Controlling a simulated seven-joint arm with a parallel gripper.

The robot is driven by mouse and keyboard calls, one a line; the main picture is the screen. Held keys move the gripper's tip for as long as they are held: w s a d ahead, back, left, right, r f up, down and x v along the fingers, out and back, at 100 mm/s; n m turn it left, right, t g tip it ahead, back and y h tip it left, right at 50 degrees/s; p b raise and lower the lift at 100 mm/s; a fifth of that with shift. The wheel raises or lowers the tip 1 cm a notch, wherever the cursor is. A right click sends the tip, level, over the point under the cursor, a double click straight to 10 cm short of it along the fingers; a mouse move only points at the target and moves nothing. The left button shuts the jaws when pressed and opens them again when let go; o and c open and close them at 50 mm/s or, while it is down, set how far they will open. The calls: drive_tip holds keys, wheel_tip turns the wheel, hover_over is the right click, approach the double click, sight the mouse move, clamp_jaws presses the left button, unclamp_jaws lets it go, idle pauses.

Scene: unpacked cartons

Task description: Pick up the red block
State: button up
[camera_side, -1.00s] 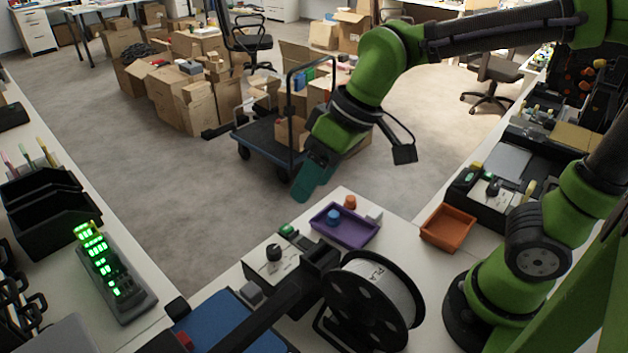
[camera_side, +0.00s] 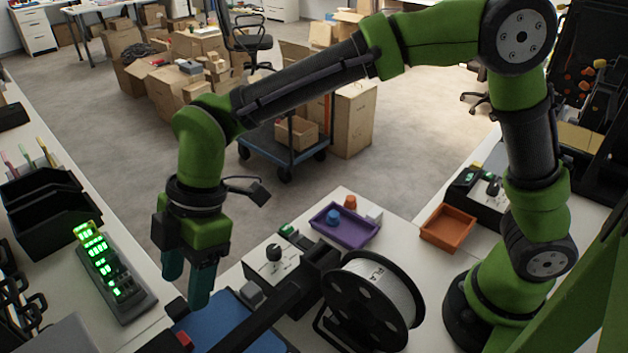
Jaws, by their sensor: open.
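A small red block (camera_side: 184,339) shows at the lower left, at the left edge of a blue mat (camera_side: 232,330); only a small part of it is visible, and I cannot tell exactly what it rests on. My gripper (camera_side: 187,285) points down with its two teal fingers apart and nothing between them. In the picture it is above the red block and near the mat's far left corner. It is clear of the block.
A black block (camera_side: 177,308) and a grey block (camera_side: 252,292) are near the mat. A black arm-like bar crosses beside the spool (camera_side: 375,300). A purple tray (camera_side: 345,238) holds a blue piece. An orange bin (camera_side: 447,228) stands right. A green-lit device (camera_side: 110,270) sits left.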

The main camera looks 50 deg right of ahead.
hover_over(181, 339)
drive_tip(key=d, duration=0.3)
drive_tip(key=f, duration=0.4)
drive_tip(key=shift+w+a+f, duration=0.2)
drive_tip(key=shift+w, duration=0.1)
drive_tip(key=shift+s+x, duration=0.15)
drive_tip(key=shift+x, duration=1.15)
drive_tip(key=shift+s+x, duration=0.15)
drive_tip(key=shift+x, duration=1.15)
drive_tip(key=shift+a, duration=0.15)
clamp_jaws()
